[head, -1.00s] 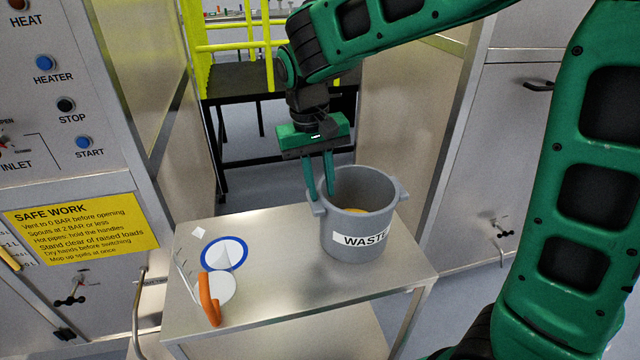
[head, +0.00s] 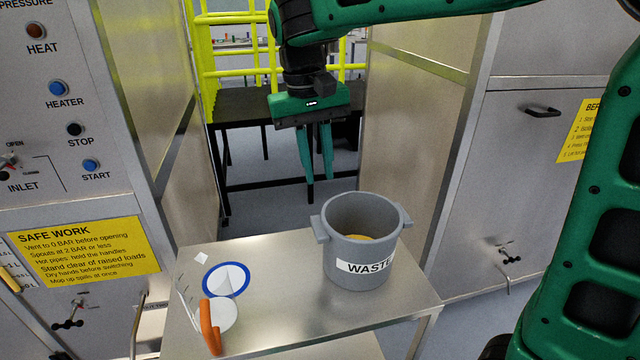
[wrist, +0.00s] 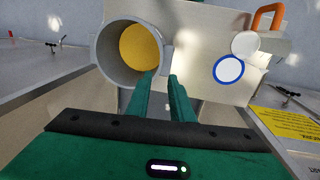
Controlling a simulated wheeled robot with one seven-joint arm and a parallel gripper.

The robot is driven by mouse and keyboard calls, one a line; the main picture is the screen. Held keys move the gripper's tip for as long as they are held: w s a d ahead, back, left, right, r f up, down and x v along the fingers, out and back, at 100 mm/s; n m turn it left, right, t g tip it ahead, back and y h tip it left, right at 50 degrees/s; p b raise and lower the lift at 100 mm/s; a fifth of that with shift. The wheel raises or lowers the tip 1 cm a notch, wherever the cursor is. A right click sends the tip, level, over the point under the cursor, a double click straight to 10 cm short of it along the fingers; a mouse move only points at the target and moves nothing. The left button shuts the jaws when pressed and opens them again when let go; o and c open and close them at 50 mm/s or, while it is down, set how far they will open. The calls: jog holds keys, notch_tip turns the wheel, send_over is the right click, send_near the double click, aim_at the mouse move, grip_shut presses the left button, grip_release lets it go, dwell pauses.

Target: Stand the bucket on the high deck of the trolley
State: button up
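The grey bucket (head: 352,268), labelled WASTE, stands upright on the steel top deck of the trolley (head: 290,310), towards its right end. Something yellow lies inside it. It has a lug handle on each side. In the wrist view the bucket (wrist: 105,60) is seen from above, with the trolley deck (wrist: 200,75) beside it. My gripper (head: 318,178) hangs above and behind the bucket's left side, fingers pointing down. The fingers are a little apart with nothing between them, and in the head view they are clear of the bucket.
An orange-handled item (head: 210,325) and a blue-ringed white disc (head: 226,280) are at the deck's left end. Steel cabinets flank the trolley on both sides. A dark platform (head: 245,105) with yellow rails stands behind.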

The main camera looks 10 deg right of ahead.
jog(key=shift+r, duration=0.45)
jog(key=s+d+f+m, duration=0.2)
jog(key=s+d, duration=0.2)
jog(key=d, duration=0.6)
jog(key=s+d+f+m, duration=0.15)
jog(key=s+d, duration=0.25)
jog(key=d, duration=0.5)
jog(key=s+d+f+m, duration=0.1)
jog(key=s+d+f, duration=0.3)
jog(key=s, duration=0.4)
jog(key=s+d+f+m+y, duration=0.1)
jog(key=s+d+f, duration=0.3)
jog(key=s, duration=0.4)
jog(key=shift+s+d+f+m+y, duration=0.25)
jog(key=shift+f+m, duration=0.2)
jog(key=shift+f, duration=0.35)
